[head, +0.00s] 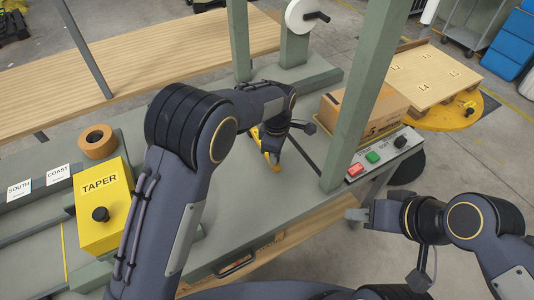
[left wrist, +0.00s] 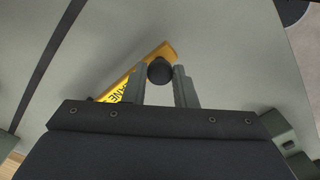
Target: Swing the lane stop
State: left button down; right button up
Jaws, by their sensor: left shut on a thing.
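The lane stop is a yellow bar (left wrist: 130,82) with dark lettering, partly cut off by my wrist in the left wrist view. It lies at a slant over the grey bench top and carries a round black knob (left wrist: 159,70). My left gripper (left wrist: 160,76) has its two fingers on either side of the knob and is shut on it. In the head view the yellow bar (head: 276,167) shows under my left gripper (head: 268,150), and the knob is hidden there. My right gripper (head: 356,213) is off the bench's right front edge, away from the bar; its jaw gap is unclear.
A green post (head: 362,95) stands right of my left gripper, beside a cardboard box (head: 365,105) and a button panel (head: 378,156). The yellow taper box (head: 103,205) and a tape roll (head: 97,141) are at left. A wooden pallet (head: 425,75) is back right.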

pick_arm(q)
jog(key=shift+w+d, duration=0.1)
jog(key=shift+d, duration=0.2)
jog(key=c, duration=1.2)
grip_release()
jog(key=shift+r+b, duration=0.4)
jog(key=shift+r, duration=3.5)
